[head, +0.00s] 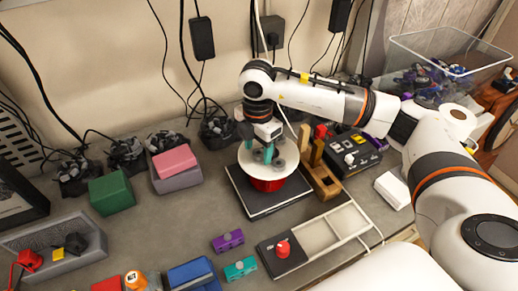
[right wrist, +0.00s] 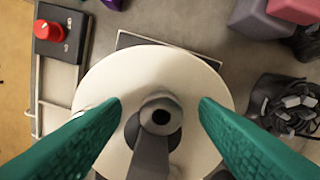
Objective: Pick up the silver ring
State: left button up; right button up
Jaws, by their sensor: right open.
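A white round disc (head: 267,172) sits on a red base on a dark square plate. Several small grey pieces lie on the disc, partly hidden by my right gripper (head: 259,152), which points down just above it. In the right wrist view, a grey ring-like piece (right wrist: 160,101) with a dark hole stands near the middle of the white disc (right wrist: 95,85). The teal fingers of my right gripper (right wrist: 161,104) are apart on either side of it, not touching it. A darker grey bar below it hides part of the disc. My left gripper is not in view.
A wooden stand (head: 322,180) and a black control box (head: 353,151) are close on the right. A panel with a red knob (head: 283,249) is in front. Pink (head: 174,161) and green (head: 111,193) blocks stand left.

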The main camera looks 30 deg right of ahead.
jog(key=shift+w+f, duration=0.1)
jog(key=shift+f, duration=0.2)
jog(key=c, duration=1.1)
jog(key=shift+r, duration=0.1)
